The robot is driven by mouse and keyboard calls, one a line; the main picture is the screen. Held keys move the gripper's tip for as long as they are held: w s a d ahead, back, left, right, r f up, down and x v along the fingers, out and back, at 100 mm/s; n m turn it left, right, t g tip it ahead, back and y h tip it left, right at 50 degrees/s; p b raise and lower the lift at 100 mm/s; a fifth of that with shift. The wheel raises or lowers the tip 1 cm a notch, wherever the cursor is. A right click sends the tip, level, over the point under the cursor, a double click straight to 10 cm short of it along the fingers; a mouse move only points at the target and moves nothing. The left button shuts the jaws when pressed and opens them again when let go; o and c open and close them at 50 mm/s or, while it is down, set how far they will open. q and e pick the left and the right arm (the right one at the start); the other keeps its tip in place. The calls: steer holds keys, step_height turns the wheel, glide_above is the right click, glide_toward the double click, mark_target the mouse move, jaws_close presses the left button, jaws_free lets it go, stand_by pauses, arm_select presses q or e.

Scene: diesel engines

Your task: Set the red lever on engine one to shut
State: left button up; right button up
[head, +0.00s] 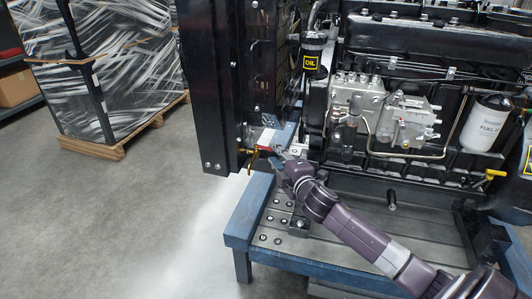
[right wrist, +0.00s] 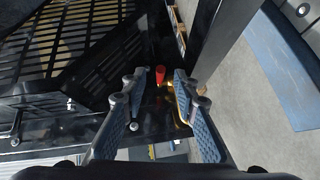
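The red lever (head: 266,137) sits on a small brass valve (head: 253,158) low on the engine, beside the black radiator frame. In the right wrist view the red lever (right wrist: 160,74) shows end-on, between the two fingertips and beyond them. My right gripper (head: 277,150) reaches in from the lower right, its fingers close to the lever. It is open in the right wrist view (right wrist: 160,82), with a clear gap between the blue finger pads. I cannot tell whether a finger touches the lever. The brass valve is partly hidden behind the fingers. My left gripper is out of view.
The black radiator frame (head: 211,90) stands just left of the lever. The engine block (head: 360,95) with an oil filler and a white fuel filter (head: 487,123) is to the right. A blue stand (head: 248,212) lies below. A wrapped pallet load (head: 110,65) stands back left; the floor between is clear.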

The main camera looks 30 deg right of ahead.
mark_target(270, 149)
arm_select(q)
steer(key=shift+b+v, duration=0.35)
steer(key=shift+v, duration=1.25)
arm_select(e)
steer(key=shift+x, duration=2.45)
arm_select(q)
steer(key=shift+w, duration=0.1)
arm_select(e)
steer(key=shift+c, duration=0.5)
jaws_close()
